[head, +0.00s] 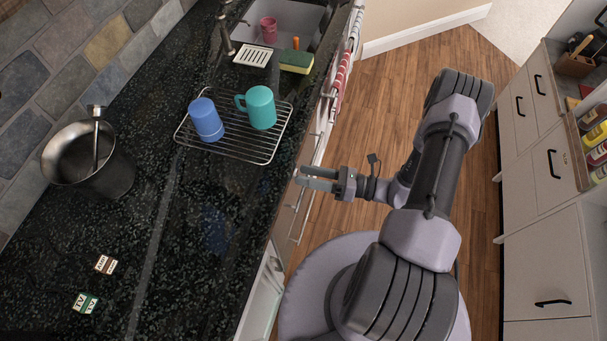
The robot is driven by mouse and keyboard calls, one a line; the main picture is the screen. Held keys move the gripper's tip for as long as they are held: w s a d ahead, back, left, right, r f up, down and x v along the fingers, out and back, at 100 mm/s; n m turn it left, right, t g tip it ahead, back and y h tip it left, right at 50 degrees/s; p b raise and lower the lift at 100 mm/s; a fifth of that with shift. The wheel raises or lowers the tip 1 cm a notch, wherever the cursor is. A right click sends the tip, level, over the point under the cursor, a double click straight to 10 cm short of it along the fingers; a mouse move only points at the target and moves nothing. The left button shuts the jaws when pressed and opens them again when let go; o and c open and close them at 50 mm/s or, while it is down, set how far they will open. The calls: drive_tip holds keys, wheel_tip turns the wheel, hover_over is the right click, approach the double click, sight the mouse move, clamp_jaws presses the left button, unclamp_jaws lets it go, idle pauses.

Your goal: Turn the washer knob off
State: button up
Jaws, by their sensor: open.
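No washer knob can be made out in the head view. A white front (262,295) shows below the counter's edge at the bottom; whether it belongs to the washer I cannot tell. My gripper (300,178) is open, its fingers pointing left at the white cabinet fronts just under the counter's edge. No object shows between the fingers. Whether the fingertips touch a front is unclear from this angle.
The dark counter (190,225) holds a wire rack (240,149) with a blue cup (206,120) and a teal mug (262,108), a metal pot (112,180) and small boxes (95,285). Wooden floor (400,80) lies clear behind my arm. Drawers (545,190) stand at right.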

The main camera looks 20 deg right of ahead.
drive_tip(key=shift+w+a, duration=0.35)
drive_tip(key=shift+a, duration=0.3)
drive_tip(key=shift+c, duration=0.2)
clamp_jaws()
